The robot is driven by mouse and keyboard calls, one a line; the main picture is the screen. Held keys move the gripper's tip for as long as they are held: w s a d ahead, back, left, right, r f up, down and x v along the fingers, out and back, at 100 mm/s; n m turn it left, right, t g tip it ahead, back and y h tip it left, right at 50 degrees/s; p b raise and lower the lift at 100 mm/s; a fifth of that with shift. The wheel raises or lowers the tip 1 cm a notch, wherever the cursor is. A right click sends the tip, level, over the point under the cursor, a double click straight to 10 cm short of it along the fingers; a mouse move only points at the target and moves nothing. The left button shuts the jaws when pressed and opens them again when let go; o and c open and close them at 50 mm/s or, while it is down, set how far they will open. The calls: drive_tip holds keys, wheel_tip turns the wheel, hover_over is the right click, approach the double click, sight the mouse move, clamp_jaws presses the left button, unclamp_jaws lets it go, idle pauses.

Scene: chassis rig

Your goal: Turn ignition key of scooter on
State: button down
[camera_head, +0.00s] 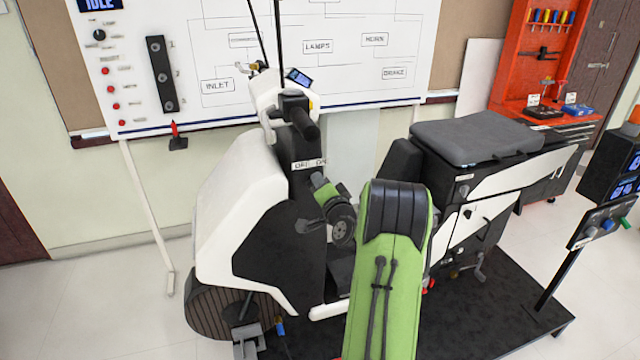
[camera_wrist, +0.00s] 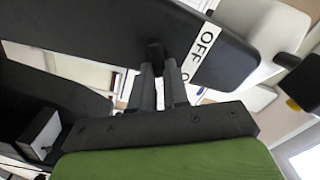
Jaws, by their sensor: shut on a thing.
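The scooter (camera_head: 240,185), white and black, stands upright on a dark platform in the head view. A white label (camera_head: 308,163) is on its dark front panel. In the wrist view the label (camera_wrist: 205,52) reads "OFF", and its other end is partly hidden. My gripper (camera_wrist: 163,70) is shut on the small black ignition key (camera_wrist: 155,52), just beside the label. The key's lower part is hidden between the fingers. In the head view my gripper (camera_head: 318,179) is at the panel just under the label, and the key cannot be made out.
The handlebar (camera_head: 305,125) rises above the panel. The grey seat (camera_head: 475,142) is to the right. A whiteboard (camera_head: 350,60) stands behind, and an orange tool rack (camera_head: 535,60) is at the back right. A control stand (camera_head: 590,235) is at the far right.

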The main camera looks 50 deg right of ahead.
idle(0.3)
drive_tip(key=c, duration=1.1)
unclamp_jaws()
drive_tip(key=shift+s, duration=0.1)
drive_tip(key=b+v, duration=0.6)
drive_tip(key=v, duration=0.9)
drive_tip(key=shift+s+a, duration=0.1)
drive_tip(key=shift+s, duration=0.2)
